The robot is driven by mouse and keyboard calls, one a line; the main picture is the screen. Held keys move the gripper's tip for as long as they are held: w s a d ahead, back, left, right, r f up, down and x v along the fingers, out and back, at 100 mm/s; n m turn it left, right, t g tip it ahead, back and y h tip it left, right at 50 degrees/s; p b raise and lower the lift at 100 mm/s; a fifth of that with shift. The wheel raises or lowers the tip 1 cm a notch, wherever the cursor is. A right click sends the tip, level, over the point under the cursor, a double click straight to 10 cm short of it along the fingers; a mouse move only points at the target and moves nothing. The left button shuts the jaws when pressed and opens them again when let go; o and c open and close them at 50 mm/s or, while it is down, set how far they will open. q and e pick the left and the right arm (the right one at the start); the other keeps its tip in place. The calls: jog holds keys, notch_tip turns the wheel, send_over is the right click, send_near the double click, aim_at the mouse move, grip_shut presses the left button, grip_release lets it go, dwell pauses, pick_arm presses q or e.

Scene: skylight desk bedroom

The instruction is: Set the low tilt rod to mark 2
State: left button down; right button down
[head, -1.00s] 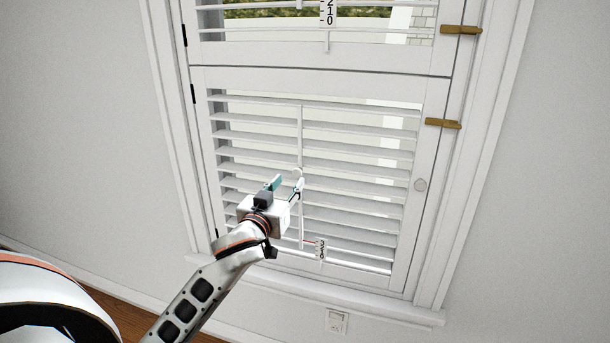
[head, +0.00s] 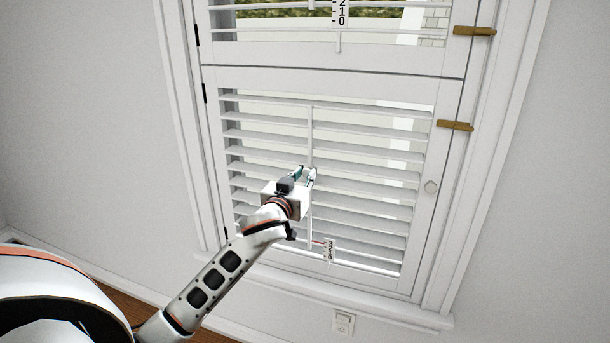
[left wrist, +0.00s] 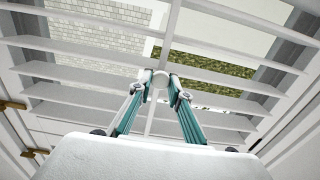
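The low tilt rod (head: 310,127) is a thin white upright bar at the middle of the lower shutter's slats. Its round white knob (left wrist: 160,79) sits between the fingertips of my left gripper (head: 306,172) in the left wrist view. The fingers (left wrist: 161,80) appear to touch the knob on both sides. In the head view my gripper and wrist hide the knob and part of the rod. A small white scale (head: 330,250) stands by the rod's lower end. A red pointer (head: 317,242) lies near its upper end, around 3. My right gripper is out of view.
An upper shutter panel with its own scale (head: 342,13) is above. An outlet (head: 343,322) is below the sill.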

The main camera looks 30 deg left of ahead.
pick_arm(q)
notch_tip(320, 180, down, 2)
jog(key=shift+f, duration=0.1)
dwell(0.4)
jog(key=c, duration=1.9)
grip_release()
jog(key=v, duration=1.2)
jog(key=shift+s, duration=0.1)
